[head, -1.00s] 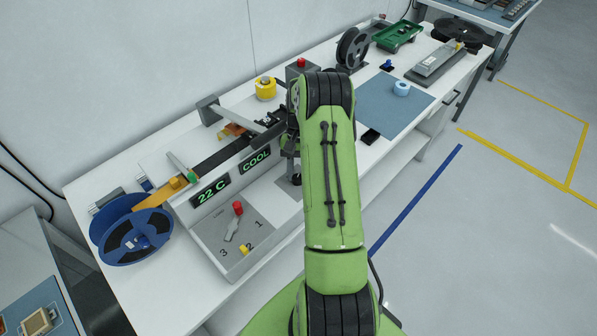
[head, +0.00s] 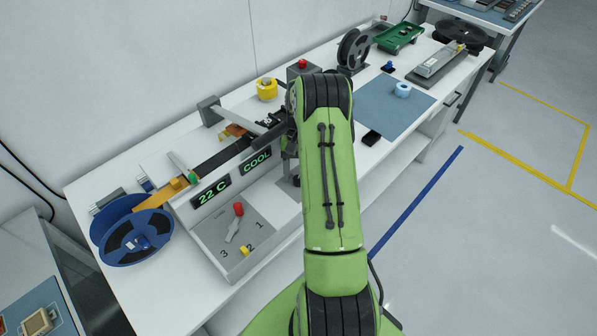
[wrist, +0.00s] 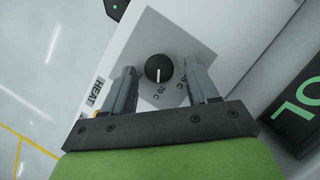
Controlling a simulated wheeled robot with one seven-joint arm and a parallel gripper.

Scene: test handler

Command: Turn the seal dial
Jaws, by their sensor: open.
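The seal dial (wrist: 158,68) is a round black knob with a white pointer mark, on a grey panel in the wrist view. A "70 C" label is printed beside it, with other markings partly covered by the fingers. My gripper (wrist: 161,64) is open, one finger on each side of the dial, with visible gaps between. I cannot tell how far above the panel the fingertips are. In the head view my green arm hides the dial and most of the gripper. A display reading "22 C" (head: 211,192) and one reading "COOL" (head: 257,162) face forward on the machine.
Left of my arm, a grey panel has a lever (head: 233,229) marked 1, 2, 3 and a red knob (head: 239,209). A blue reel (head: 136,232) stands at the bench's left end. A yellow roll (head: 267,88) sits behind; a blue mat (head: 385,112) lies right.

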